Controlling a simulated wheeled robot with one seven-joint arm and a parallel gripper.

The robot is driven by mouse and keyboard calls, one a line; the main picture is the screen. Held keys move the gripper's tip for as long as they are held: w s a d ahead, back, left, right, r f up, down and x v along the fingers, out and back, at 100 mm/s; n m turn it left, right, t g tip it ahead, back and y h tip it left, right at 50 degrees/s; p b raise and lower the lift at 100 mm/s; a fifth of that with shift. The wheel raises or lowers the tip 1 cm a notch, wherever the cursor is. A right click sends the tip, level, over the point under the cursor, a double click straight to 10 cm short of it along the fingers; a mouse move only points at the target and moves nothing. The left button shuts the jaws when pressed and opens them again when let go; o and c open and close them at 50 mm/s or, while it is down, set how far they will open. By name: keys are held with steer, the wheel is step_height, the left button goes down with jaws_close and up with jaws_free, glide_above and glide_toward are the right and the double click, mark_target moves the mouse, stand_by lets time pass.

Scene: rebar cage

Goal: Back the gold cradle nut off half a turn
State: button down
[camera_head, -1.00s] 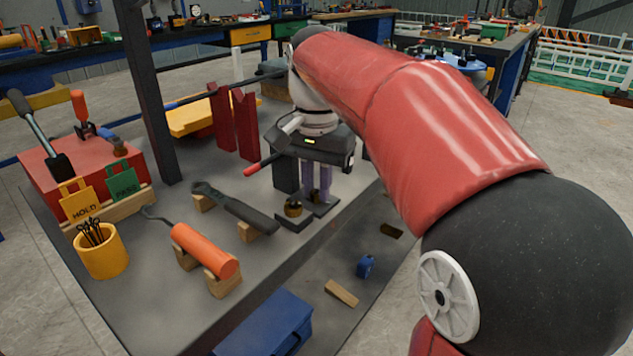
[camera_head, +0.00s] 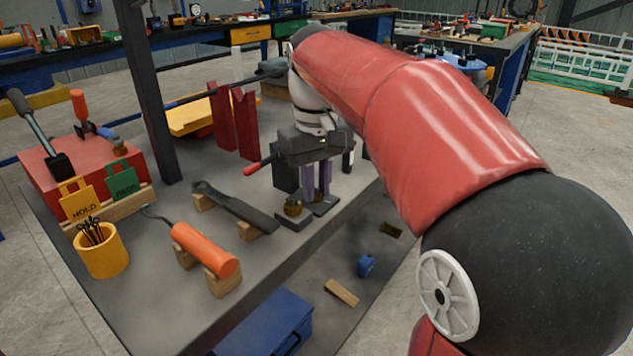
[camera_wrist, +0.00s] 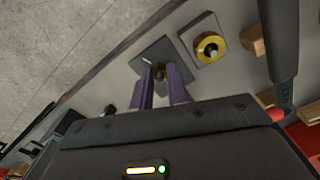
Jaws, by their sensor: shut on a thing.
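My gripper (camera_head: 317,191) points down over the grey bench, its two purple fingers close together above a dark square plate (camera_wrist: 171,55). A second gold piece, a ring with a dark centre (camera_wrist: 211,47), sits on a grey block beside the plate, apart from the fingers.
A long dark wrench (camera_head: 235,207) lies on wooden rests left of the gripper. An orange cylinder (camera_head: 205,249) lies on other rests nearer. Dark red uprights (camera_head: 244,123) and a rod stand behind. The bench's front edge is close on the right.

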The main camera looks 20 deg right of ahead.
mark_target(316, 190)
steer(key=n, duration=0.4)
steer(key=shift+n, duration=0.4)
steer(key=n, duration=0.3)
steer(key=shift+n, duration=0.3)
steer(key=n, duration=0.4)
steer(key=shift+n, duration=1.9)
steer(key=c, duration=1.4)
jaws_free()
steer(key=shift+o, duration=0.2)
steer(key=shift+r, duration=0.1)
step_height(316, 190, up, 8)
steer(key=shift+f, duration=0.15)
